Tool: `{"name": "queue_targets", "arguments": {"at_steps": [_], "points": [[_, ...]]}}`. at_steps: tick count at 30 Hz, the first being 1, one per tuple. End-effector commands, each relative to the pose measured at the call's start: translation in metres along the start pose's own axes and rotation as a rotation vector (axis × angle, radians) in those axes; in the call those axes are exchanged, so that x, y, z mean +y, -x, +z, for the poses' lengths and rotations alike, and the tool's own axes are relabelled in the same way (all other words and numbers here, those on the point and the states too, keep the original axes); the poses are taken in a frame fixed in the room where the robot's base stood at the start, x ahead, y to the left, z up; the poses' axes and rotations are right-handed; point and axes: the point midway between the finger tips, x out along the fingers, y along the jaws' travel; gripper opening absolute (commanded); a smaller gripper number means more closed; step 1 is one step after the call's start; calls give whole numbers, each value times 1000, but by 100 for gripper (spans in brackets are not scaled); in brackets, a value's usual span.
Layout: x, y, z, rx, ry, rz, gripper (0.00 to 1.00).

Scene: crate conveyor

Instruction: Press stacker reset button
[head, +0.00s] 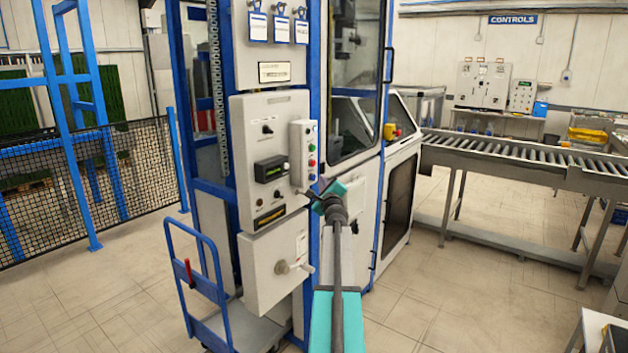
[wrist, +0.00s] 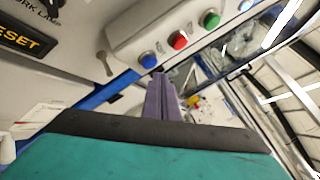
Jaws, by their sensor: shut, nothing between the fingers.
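A pale button box (head: 296,152) is fixed to the right side of the grey control panel (head: 240,112). It carries a column of coloured buttons. In the wrist view the blue button (wrist: 148,60) is at its near end, then the red button (wrist: 179,40) and the green button (wrist: 210,18). A black label with yellow letters ending in "ESET" (wrist: 22,40) is at the left; I cannot tell which button is the stacker reset. My gripper (head: 310,193) is shut and empty. Its fingertips (wrist: 161,76) appear just beside the blue button; contact cannot be told.
A lower grey box with a knob (head: 282,267) is below the panel. A blue hand cart (head: 205,290) stands at the left. The glazed machine cabinet (head: 355,85) is right of the buttons, and a roller conveyor (head: 520,165) runs beyond it.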

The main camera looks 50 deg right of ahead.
Motion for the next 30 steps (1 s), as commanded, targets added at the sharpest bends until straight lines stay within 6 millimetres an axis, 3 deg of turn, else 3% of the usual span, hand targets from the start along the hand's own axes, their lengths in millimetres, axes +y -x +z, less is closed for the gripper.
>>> {"name": "queue_targets", "arguments": {"at_steps": [30], "points": [[5, -7, 6, 0, 0, 0, 0]]}}
